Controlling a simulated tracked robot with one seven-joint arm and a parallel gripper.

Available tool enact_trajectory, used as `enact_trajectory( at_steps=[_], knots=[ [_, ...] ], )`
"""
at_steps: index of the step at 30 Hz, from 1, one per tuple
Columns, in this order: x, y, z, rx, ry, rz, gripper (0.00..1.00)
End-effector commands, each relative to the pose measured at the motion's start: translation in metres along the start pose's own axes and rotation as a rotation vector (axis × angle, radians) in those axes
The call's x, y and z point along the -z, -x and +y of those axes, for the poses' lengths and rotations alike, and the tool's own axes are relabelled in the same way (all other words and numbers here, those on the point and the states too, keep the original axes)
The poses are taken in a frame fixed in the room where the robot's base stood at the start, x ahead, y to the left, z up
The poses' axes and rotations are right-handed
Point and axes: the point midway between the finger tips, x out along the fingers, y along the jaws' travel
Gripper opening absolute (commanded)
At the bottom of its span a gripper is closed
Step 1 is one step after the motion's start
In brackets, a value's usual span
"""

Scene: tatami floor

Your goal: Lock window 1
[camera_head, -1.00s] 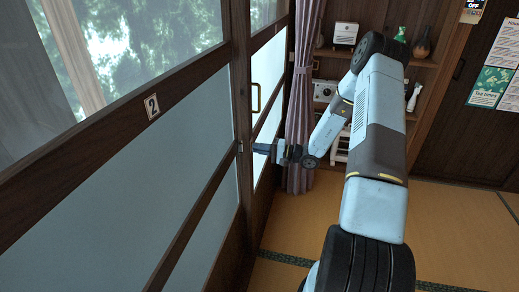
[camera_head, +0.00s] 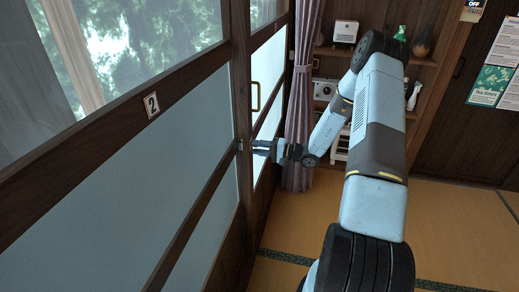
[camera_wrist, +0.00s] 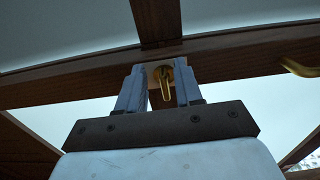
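My gripper (camera_head: 256,148) reaches left to the dark wooden stile where the window panels meet. Its two fingers are apart. A small metal lock fitting (camera_head: 240,146) sits on the stile just off the fingertips. In the wrist view, a brass latch (camera_wrist: 167,88) hangs from a round mount between the open fingers of my gripper (camera_wrist: 160,72); I cannot tell whether either finger touches it. The near window panel (camera_head: 152,106) bears a "2" tag.
A brass handle (camera_wrist: 299,68) shows at the right in the wrist view. A purple curtain (camera_head: 300,100) hangs past the windows. A shelf unit (camera_head: 342,65) with vases and a camera stands against the back wall. The tatami floor (camera_head: 300,225) is clear.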

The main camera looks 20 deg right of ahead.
Motion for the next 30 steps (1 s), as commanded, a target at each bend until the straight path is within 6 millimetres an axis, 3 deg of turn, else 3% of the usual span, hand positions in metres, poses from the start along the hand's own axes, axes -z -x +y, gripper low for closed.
enact_trajectory(
  at_steps=[8,21,30],
  knots=[
    [0.001,0.013,-0.001,0.001,0.001,0.001,0.35],
    [0.001,0.096,0.001,0.0,0.001,0.003,0.35],
    [0.001,0.133,0.001,0.0,0.0,0.001,0.35]
  ],
)
